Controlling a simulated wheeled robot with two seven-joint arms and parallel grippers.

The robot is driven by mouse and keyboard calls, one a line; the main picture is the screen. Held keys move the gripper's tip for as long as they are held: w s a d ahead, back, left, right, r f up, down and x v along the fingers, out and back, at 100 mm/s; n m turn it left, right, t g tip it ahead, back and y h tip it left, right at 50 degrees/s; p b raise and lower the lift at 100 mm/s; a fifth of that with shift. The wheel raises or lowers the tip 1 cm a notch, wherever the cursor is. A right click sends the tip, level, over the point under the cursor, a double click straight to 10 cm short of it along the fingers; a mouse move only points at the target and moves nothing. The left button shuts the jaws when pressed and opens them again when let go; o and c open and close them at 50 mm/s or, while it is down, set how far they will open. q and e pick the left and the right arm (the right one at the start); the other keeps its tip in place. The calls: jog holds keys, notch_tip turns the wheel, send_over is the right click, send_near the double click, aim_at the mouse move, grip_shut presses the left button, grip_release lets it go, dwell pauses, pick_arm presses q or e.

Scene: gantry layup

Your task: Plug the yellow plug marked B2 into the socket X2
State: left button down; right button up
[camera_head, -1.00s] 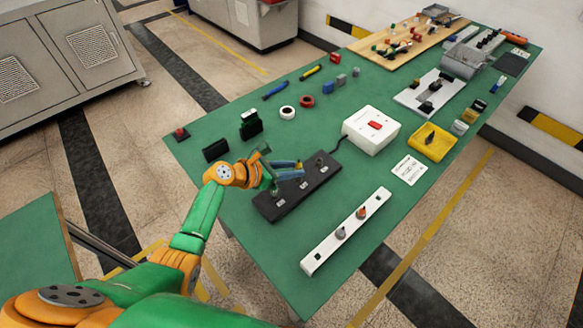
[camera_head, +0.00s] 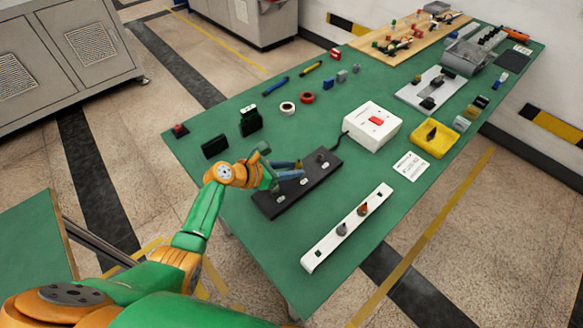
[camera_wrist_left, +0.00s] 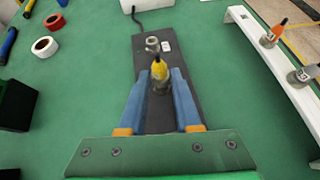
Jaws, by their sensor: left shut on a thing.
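My left gripper (camera_head: 299,167) is over the black socket strip (camera_head: 265,204), near its middle. The left wrist view shows its two blue fingers (camera_wrist_left: 160,82) shut on the yellow plug (camera_wrist_left: 158,70), which has a grey lower part. The plug stands roughly in line with the strip; I cannot tell whether its lower end is in a socket or just above it. A grey socket (camera_wrist_left: 152,44) with nothing in it shows beyond the plug, beside a white label. The B2 and X2 markings are not readable. My right gripper is not in view.
A white rail (camera_head: 322,252) holding an orange-topped plug (camera_wrist_left: 277,32) and a grey one (camera_wrist_left: 303,73) lies to the right. A white box (camera_head: 371,128) with a red switch stands behind the strip, its cable running to it. Black blocks (camera_head: 215,146) stand to the left.

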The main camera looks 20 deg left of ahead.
pick_arm(q)
jog(key=shift+f, duration=0.35)
jog(key=c, duration=0.5)
grip_release()
jog(key=shift+r, duration=0.1)
jog(key=p+v, duration=0.1)
jog(key=v, duration=0.6)
jog(key=shift+s+a, duration=0.1)
